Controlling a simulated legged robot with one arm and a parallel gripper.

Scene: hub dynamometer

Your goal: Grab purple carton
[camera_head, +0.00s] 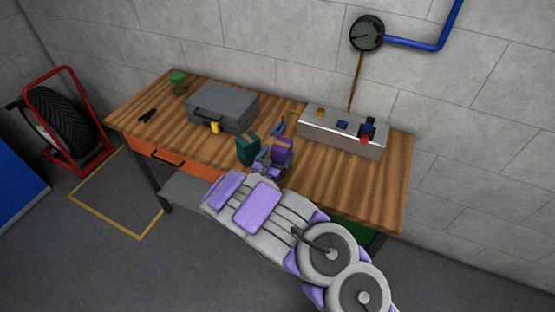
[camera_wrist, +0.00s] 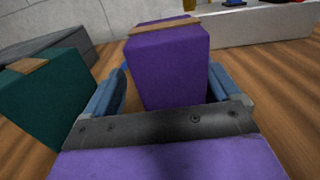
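The purple carton (camera_wrist: 168,68) stands upright on the wooden table in the wrist view, with a tan strip across its top. It also shows in the head view (camera_head: 283,147) near the table's front edge. My gripper (camera_wrist: 165,90) is open, with one blue finger on each side of the carton's lower part. A narrow gap shows at the left finger; the right finger is close to the carton, and I cannot tell if it touches. The carton's base is hidden behind my gripper's body. In the head view my gripper (camera_head: 268,160) reaches in from the front.
A teal carton (camera_wrist: 42,105) stands just left of my gripper, also in the head view (camera_head: 248,151). A grey case (camera_head: 223,106) lies behind it. A grey box (camera_head: 342,133) with fittings stands at the back right. The table's right part (camera_head: 370,185) is clear.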

